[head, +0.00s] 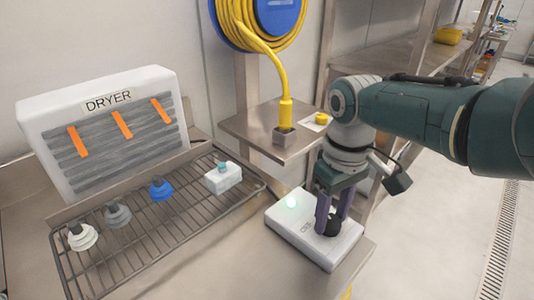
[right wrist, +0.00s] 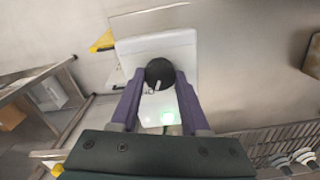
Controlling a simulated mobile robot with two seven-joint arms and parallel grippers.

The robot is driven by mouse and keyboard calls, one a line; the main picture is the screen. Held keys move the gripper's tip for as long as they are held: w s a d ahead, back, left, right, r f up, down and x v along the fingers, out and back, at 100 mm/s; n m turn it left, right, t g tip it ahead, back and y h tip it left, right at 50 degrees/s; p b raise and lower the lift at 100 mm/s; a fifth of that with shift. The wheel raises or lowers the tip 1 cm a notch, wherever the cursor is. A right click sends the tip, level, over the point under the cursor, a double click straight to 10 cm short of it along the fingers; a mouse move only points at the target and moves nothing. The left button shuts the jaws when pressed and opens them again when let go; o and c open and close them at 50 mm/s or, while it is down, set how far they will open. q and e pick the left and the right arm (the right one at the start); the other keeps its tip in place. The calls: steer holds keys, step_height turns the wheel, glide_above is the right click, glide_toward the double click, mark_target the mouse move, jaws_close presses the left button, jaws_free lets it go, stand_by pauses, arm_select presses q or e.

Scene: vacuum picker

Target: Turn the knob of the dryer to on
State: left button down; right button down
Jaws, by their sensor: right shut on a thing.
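The dryer (head: 105,120) is a white unit with a grey vent and orange strips, standing at the back left of the counter. The white control box (head: 290,238) with the black knob (head: 333,226) lies at the counter's right edge. A green light (head: 291,202) glows on the box. My right gripper (head: 328,222) points down at the box, its purple fingers shut on the knob. In the right wrist view the round black knob (right wrist: 159,73) sits between the fingertips, with a pale mark on it. The left gripper is not in view.
A wire rack (head: 140,232) in front of the dryer holds several suction cups and a small white block (head: 223,177). A yellow hose (head: 262,45) hangs from a blue reel into a holder on a small shelf (head: 250,128). The counter front is clear.

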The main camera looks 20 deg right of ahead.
mark_target(330, 220)
steer(key=shift+m, duration=1)
steer(key=shift+c, duration=1.9)
jaws_free()
step_height(330, 220, up, 10)
steer(key=p, duration=0.6)
steer(key=shift+f, duration=0.1)
